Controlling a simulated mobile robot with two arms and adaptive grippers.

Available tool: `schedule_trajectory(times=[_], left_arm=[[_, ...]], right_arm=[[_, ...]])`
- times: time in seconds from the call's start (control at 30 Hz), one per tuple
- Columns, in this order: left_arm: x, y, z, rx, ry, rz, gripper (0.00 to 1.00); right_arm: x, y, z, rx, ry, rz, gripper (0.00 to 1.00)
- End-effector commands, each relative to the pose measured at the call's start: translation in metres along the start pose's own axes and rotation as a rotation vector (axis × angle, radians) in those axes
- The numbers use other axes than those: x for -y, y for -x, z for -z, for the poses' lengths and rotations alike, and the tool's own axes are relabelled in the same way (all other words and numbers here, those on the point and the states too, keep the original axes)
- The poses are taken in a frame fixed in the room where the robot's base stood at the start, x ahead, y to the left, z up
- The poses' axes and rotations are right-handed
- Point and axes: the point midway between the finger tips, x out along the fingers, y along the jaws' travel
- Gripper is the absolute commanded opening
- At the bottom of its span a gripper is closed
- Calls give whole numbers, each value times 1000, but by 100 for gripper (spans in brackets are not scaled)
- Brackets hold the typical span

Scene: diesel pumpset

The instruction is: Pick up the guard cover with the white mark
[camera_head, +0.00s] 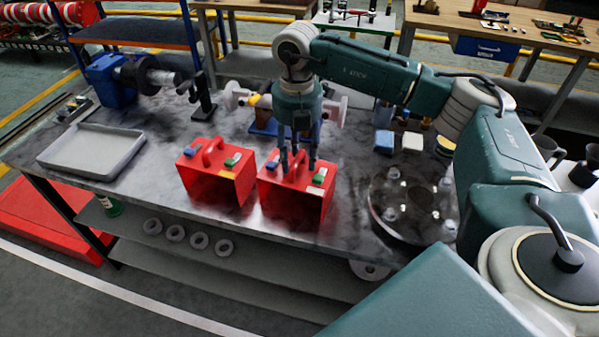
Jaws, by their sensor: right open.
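Two red box-shaped guard covers with top handles stand side by side on the dark metal table (130,185). The right cover (291,205) has a green patch and a small whitish mark (320,174) on its top. The left cover (213,187) has green, yellow and bluish marks on top. My right gripper (298,168) points down over the right cover, its fingers open around the handle area. The fingers partly hide that handle, and I cannot tell if they touch it. My left gripper is not in view.
A grey tray (92,151) lies at the table's left. A blue motor-like unit (112,80) stands behind it. A round metal flange (412,203) lies right of the covers. Small blue (384,142) and white (412,142) blocks sit behind the flange. Free table lies left of the covers.

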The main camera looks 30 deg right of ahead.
Motion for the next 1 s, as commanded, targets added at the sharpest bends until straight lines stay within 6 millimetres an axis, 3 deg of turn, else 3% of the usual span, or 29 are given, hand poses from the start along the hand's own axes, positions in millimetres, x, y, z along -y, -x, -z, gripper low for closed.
schedule_trajectory(times=[0.17,0.3,0.4,0.83,1.0], left_arm=[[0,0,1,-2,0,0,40],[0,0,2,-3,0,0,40],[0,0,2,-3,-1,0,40],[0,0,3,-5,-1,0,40],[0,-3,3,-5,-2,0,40]], right_arm=[[0,0,0,0,0,-1,43],[0,0,0,0,0,-1,15],[0,0,0,0,0,-1,0],[-1,2,0,1,0,-3,0],[-2,12,-1,2,-1,-6,0]])
